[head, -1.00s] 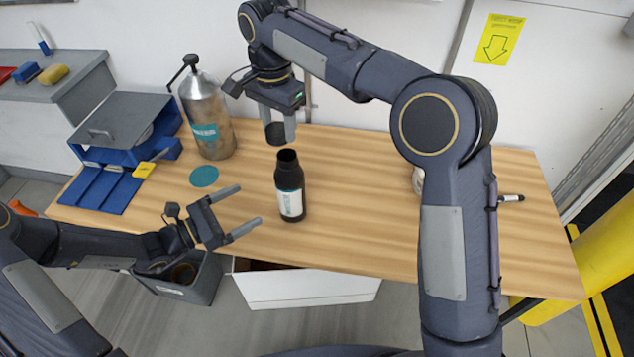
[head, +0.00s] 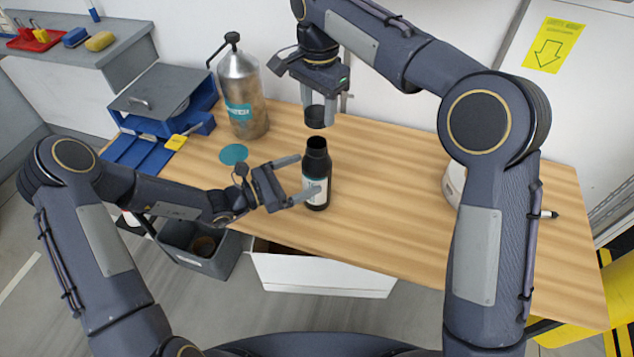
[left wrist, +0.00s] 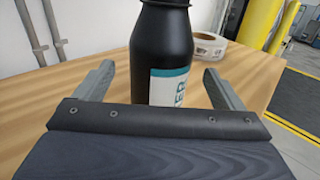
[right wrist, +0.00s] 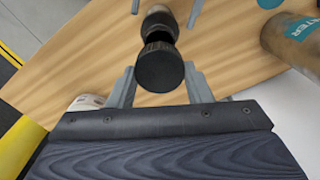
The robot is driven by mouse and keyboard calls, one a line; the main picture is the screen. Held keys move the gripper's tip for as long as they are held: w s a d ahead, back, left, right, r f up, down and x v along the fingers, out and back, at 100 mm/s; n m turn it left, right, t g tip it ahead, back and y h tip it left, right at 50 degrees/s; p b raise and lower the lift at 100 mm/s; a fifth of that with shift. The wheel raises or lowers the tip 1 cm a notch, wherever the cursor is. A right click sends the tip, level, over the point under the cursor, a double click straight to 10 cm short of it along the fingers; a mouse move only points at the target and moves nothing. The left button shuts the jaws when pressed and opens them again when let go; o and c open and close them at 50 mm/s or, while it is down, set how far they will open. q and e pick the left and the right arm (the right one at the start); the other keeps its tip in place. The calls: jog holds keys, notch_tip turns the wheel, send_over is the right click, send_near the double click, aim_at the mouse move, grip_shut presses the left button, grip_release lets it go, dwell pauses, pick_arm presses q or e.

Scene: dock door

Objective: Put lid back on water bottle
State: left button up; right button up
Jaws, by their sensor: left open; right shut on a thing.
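The black water bottle (head: 316,165) with a white and teal label stands upright and uncapped on the wooden table. It also shows in the left wrist view (left wrist: 160,50). My left gripper (head: 308,178) is open, its fingers on either side of the bottle; I cannot tell whether they touch it. My right gripper (head: 320,110) is shut on the black lid (head: 315,117) and holds it just above the bottle's mouth. In the right wrist view the lid (right wrist: 159,68) hides part of the bottle (right wrist: 160,22).
A metal canister (head: 243,95) and a teal disc (head: 233,154) are left of the bottle. A blue organizer (head: 150,152) stands at the table's left end. A white roll (left wrist: 208,46) is at the right. The table's middle right (head: 380,190) is clear.

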aim_at(317, 169)
pick_arm(q)
jog(key=shift+x, duration=2.3)
jog(key=c, duration=1.5)
jog(key=shift+o, duration=0.2)
pick_arm(e)
jog(key=shift+f, duration=2.5)
jog(key=shift+f, duration=0.85)
jog(key=shift+f, duration=0.55)
